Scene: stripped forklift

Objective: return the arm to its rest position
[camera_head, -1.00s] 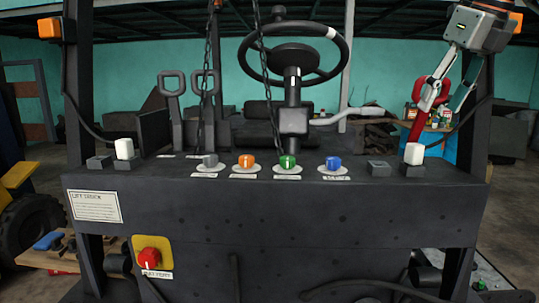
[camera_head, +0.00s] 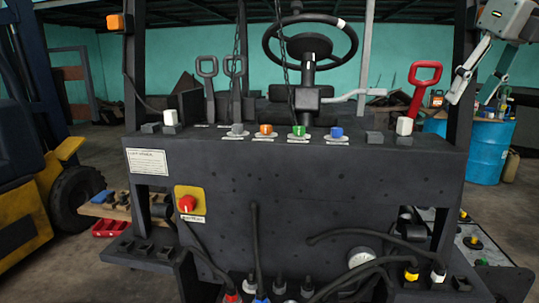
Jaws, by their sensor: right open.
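My right gripper (camera_head: 475,88) is at the upper right of the head view, its two fingers apart and pointing down with nothing between them. It appears right of the red-handled lever (camera_head: 424,76) and above the right end of the dark console (camera_head: 320,165); the two look apart. The upper part of my right arm is cut off by the picture edge. My left gripper is not in view.
The console carries several coloured knobs, white switches and two grey levers (camera_head: 207,68), with a steering wheel (camera_head: 310,38) behind. Chains hang in front. A blue barrel (camera_head: 486,148) stands at the right. Hoses and connectors (camera_head: 280,285) lie below.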

